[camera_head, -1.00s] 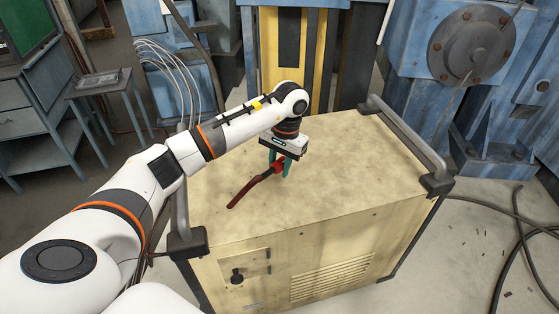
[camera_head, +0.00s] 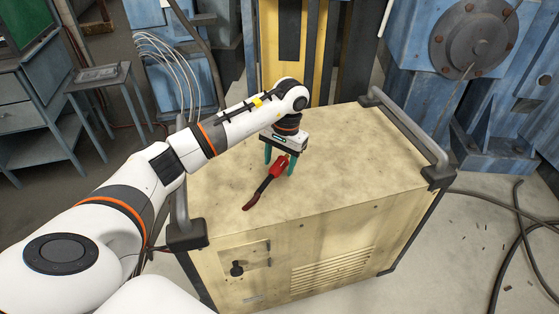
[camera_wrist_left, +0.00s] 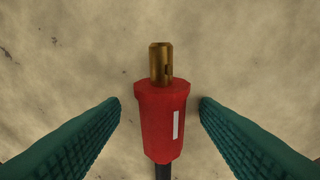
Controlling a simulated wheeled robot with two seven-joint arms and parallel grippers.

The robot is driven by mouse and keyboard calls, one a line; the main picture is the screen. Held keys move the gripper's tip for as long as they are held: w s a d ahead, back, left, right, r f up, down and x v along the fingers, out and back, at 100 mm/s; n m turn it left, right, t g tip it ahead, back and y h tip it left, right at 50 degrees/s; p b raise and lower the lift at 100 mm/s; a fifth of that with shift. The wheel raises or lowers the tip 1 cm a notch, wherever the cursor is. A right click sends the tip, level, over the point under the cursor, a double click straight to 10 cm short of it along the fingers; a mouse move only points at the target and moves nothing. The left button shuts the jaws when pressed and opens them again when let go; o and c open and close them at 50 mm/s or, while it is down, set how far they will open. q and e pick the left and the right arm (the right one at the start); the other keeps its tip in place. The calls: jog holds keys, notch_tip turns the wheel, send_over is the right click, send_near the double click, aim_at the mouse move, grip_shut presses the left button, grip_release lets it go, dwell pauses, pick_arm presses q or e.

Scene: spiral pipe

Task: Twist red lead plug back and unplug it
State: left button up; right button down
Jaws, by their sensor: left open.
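The red lead plug (camera_head: 279,166) is on top of the beige machine cabinet (camera_head: 340,160), its dark cable end (camera_head: 254,197) pointing toward the front left. In the left wrist view the red plug (camera_wrist_left: 163,120) shows its bare brass pin (camera_wrist_left: 161,62) at the top and a white mark on its side. My left gripper (camera_head: 279,162) points down over the plug. Its two green fingers stand open on either side of the plug (camera_wrist_left: 161,104), with a gap on both sides. My right gripper is not in view.
The cabinet top has dark handle bars, one at the right (camera_head: 405,130) and one at the left. The rest of the top is clear. A knob (camera_head: 237,268) and a vent (camera_head: 333,270) are on the cabinet's front. Black cables (camera_head: 520,240) lie on the floor at right.

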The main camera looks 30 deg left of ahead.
pick_arm(q)
notch_tip(320, 180, up, 12)
jog(key=w+d, duration=0.1)
jog(key=shift+f, duration=0.2)
dwell(0.5)
